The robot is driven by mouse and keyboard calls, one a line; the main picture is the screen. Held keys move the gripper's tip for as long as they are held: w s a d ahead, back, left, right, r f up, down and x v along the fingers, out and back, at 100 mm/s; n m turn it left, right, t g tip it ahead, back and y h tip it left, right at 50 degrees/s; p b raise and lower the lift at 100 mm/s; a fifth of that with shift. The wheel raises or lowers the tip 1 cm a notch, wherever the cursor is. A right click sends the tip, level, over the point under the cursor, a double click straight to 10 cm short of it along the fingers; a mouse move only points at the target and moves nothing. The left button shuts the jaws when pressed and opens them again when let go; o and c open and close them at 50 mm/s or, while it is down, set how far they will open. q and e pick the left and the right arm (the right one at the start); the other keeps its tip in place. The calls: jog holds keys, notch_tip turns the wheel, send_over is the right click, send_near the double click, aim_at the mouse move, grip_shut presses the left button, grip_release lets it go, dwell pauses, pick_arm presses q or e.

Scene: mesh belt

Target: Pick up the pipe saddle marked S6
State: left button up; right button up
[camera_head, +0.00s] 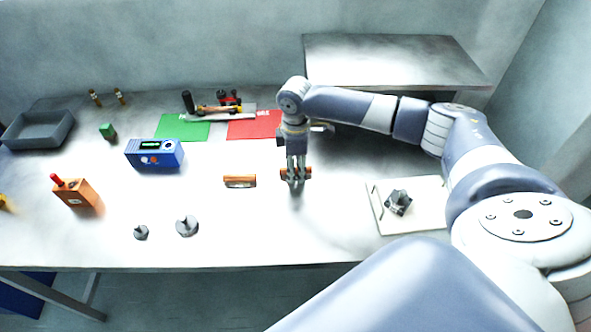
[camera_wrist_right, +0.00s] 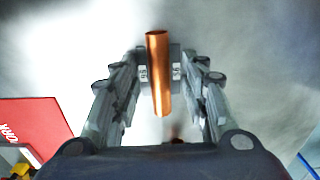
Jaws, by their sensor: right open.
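A copper pipe (camera_wrist_right: 158,80) lies across a small grey saddle (camera_wrist_right: 175,82) in the right wrist view. The saddle bears small labels on both sides of the pipe that look like S6, seen turned. My right gripper (camera_wrist_right: 167,88) is open, with one finger on each side of the saddle and pipe; I cannot tell whether they touch. In the head view my right gripper (camera_head: 296,178) points down over the table, and the copper pipe's ends (camera_head: 309,172) show beside the fingers. The fingers hide the saddle there. My left gripper is not in view.
Another copper piece (camera_head: 240,181) lies to the left. Grey parts (camera_head: 187,227) stand near the front edge, and one grey part (camera_head: 398,203) sits on a white board (camera_head: 430,215). A blue device (camera_head: 155,155), green mat (camera_head: 182,128) and red mat (camera_head: 254,126) lie behind.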

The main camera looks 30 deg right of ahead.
dwell(0.3)
jog(key=c, duration=0.8)
jog(key=shift+o, duration=0.2)
